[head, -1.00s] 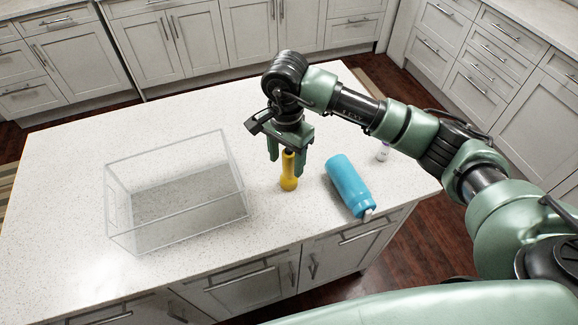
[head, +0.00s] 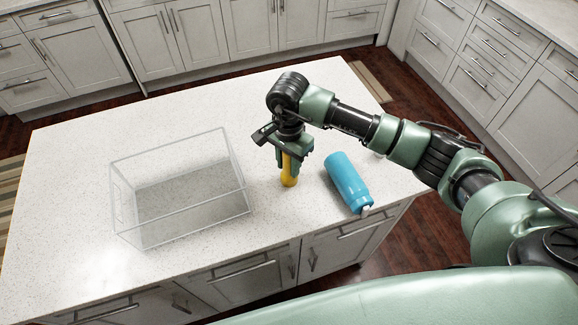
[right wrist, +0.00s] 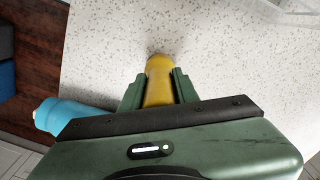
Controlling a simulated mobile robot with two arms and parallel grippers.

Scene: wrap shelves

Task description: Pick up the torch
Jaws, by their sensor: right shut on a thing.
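The yellow torch (head: 288,176) stands on the white speckled island top, between the clear bin and the blue bottle. My right gripper (head: 290,161) points down over it and is shut on its upper part, which the fingers partly hide. In the right wrist view the torch (right wrist: 159,82) lies between the two green fingers of my right gripper (right wrist: 160,88). I cannot tell whether the torch's lower end touches the counter. My left gripper is not in view.
A clear open bin (head: 182,222) stands to the left on the island (head: 75,160). A blue bottle (head: 347,182) lies close to the right of the torch, near the front edge; it also shows in the right wrist view (right wrist: 62,116). The counter behind the bin is clear.

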